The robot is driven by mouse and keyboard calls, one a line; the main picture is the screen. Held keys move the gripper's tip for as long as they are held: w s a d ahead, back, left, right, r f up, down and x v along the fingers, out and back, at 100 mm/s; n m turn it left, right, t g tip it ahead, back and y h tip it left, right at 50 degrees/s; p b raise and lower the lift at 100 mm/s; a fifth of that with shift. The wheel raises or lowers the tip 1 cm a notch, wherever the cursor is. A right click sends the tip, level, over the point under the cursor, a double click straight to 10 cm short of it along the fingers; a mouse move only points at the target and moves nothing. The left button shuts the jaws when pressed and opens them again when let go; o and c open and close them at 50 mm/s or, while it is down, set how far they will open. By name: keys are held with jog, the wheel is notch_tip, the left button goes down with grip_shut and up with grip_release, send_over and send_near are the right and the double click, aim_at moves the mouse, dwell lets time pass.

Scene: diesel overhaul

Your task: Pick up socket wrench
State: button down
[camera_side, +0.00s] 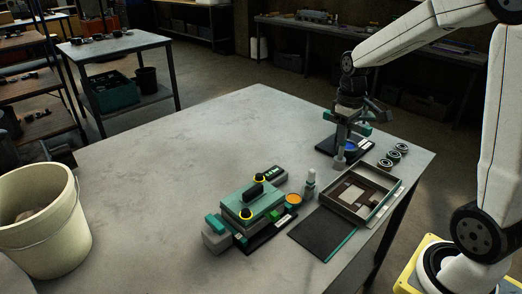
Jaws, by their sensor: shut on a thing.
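My gripper (348,122) is at the back right of the grey table, pointing down over a dark base (328,146) with a blue ring (350,147). Its jaws are shut on what appears to be the socket wrench, a grey upright piece (340,146) low between the fingers. The wrench is small and partly hidden by the gripper. I cannot tell whether it still touches the base.
An open tray (335,212) and a dark flat pad (310,236) lie in front. A green fixture (254,204) with yellow rings, an orange cup (293,199) and a small bottle (310,184) stand left of them. Three round parts (393,154) lie right. The table's left side is clear.

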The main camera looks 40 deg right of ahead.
aim_at(355, 124)
jog(key=shift+s+a+r, duration=0.2)
jog(key=shift+s+r, duration=0.15)
jog(key=shift+s, duration=0.3)
jog(key=shift+s+a+r, duration=0.2)
jog(key=shift+s+r, duration=0.1)
jog(key=shift+s, duration=0.35)
jog(key=c, duration=1.1)
grip_release()
grip_shut()
